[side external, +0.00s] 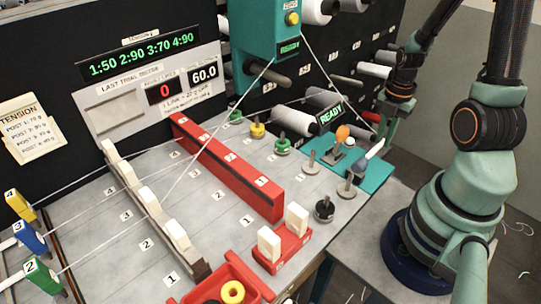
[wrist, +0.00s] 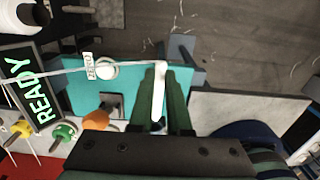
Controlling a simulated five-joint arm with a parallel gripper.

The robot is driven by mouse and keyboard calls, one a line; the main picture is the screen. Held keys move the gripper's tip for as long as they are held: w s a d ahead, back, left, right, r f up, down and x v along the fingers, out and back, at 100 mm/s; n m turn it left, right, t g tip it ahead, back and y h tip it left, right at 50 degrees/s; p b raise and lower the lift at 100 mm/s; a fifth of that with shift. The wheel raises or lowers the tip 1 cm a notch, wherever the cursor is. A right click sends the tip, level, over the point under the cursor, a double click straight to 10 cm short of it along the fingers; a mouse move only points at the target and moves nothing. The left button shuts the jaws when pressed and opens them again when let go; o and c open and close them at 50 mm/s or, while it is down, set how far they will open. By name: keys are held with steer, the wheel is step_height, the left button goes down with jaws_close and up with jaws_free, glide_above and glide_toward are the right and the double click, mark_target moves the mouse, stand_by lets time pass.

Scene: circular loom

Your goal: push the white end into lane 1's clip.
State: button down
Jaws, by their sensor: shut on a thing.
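My gripper (wrist: 160,95) is shut on the white end (wrist: 158,92), a slim white piece between its green fingers in the wrist view. A white strand runs left from its tip. In the side external view my gripper (side external: 382,128) is at the teal platform on the right, and the white end (side external: 375,149) shows just below it. A red holder with two upright white blocks (side external: 283,246) stands at the front, near a 1 mark; it looks like lane 1's clip. My gripper is well to the right of and behind it, apart from it.
A long red bar (side external: 228,166) crosses the board. A rail with white tabs (side external: 150,205) lies left of it. A red tray with a yellow ring (side external: 232,291) is at the front. White strands cross above the board.

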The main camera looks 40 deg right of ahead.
steer(key=shift+d, duration=0.3)
